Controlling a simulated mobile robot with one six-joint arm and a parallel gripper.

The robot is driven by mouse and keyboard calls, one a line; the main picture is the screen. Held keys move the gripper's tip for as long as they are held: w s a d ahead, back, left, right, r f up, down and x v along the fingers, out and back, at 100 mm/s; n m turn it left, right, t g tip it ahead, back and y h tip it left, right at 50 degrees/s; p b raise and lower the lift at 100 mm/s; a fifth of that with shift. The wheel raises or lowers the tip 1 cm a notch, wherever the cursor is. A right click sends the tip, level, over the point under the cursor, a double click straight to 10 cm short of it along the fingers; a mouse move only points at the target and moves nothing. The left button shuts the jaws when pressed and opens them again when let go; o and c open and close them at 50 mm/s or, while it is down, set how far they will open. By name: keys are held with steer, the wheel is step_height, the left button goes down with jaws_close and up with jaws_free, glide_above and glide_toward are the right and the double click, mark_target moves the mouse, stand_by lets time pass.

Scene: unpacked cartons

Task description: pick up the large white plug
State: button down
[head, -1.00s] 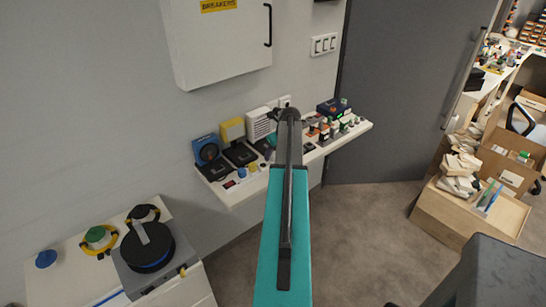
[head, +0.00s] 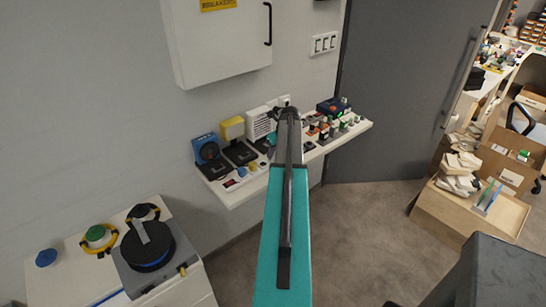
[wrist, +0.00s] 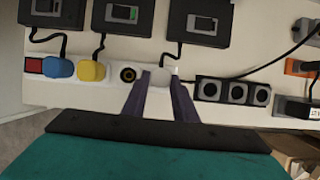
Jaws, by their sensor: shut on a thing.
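The large white plug (wrist: 160,98) is between the two dark fingers of my gripper (wrist: 161,76) in the wrist view. The fingers are shut on it, one on each side. It is white against the white shelf, so its outline is hard to make out. I cannot tell whether it still touches the surface behind it. A round black socket (wrist: 127,74) lies just left of the fingers. In the head view my arm hides the plug and the fingertips.
A blue plug (wrist: 60,68) and a yellow plug (wrist: 92,70) stand left of the gripper. A black strip of round sockets (wrist: 234,92) lies close on the right. Black devices with cords (wrist: 203,20) line the back. The white shelf (head: 238,194) meets the wall.

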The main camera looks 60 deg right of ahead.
steer(key=shift+r, duration=0.2)
steer(key=shift+r+b, duration=0.75)
steer(key=shift+r, duration=0.4)
steer(key=s+a+r+b, duration=0.2)
steer(key=s+a+b, duration=0.1)
steer(key=s, duration=1.2)
steer(key=shift+s+r+b, duration=0.2)
steer(key=shift+s+b, duration=0.15)
steer(key=shift+b, duration=0.45)
